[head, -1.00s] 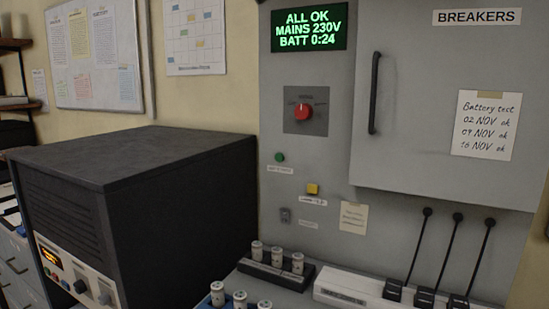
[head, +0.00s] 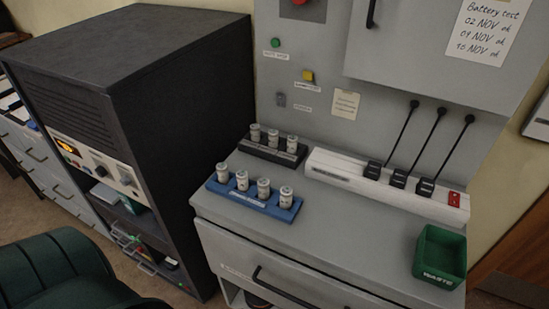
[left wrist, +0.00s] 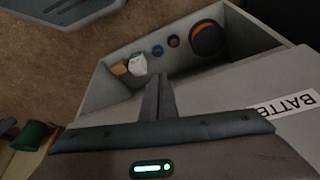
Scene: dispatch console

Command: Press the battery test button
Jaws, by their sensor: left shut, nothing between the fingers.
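The grey console panel (head: 320,60) carries a round green button (head: 275,43) and, lower right of it, a yellow button (head: 308,76). Each has a small white label beneath it, too small to read for certain, so I cannot tell which is the battery test button. A grey switch (head: 281,99) sits below them. My left gripper (left wrist: 160,80) is shut and empty in the left wrist view, over a grey open-topped compartment (left wrist: 118,65). Neither gripper shows in the head view.
The console desk holds a blue rack (head: 250,203) and a dark rack (head: 268,153) of white cylinders, a white strip (head: 335,165) with black plugs, and a green waste bin (head: 440,257). A dark cabinet (head: 150,60) and green chair (head: 55,270) stand left. A "BATTE…" label (left wrist: 285,103) is partly visible.

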